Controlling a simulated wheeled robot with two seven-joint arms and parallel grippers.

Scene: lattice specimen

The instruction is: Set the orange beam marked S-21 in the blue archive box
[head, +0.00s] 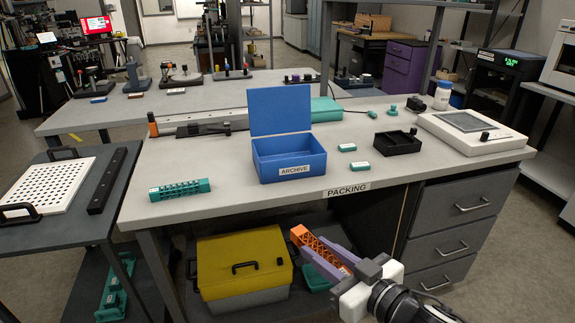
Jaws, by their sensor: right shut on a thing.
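The orange lattice beam (318,248) is held between the purple fingers of my right gripper (325,255), in front of the packing table's front edge. The gripper is shut on it. A small white label shows near the fingers, but its marking is too small to read. The blue archive box (283,175) stands open on the table with its lid raised at the back and a label reading ARCHIVE on its front. The box lies above and left of the gripper in the picture. Its visible inside looks empty. My left gripper is not in view.
A teal lattice beam (180,190) lies on the packing table (225,207), left of the box. Small teal blocks (358,167), a black tray (397,143) and a white device (470,133) are to its right. A yellow case (243,262) sits below.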

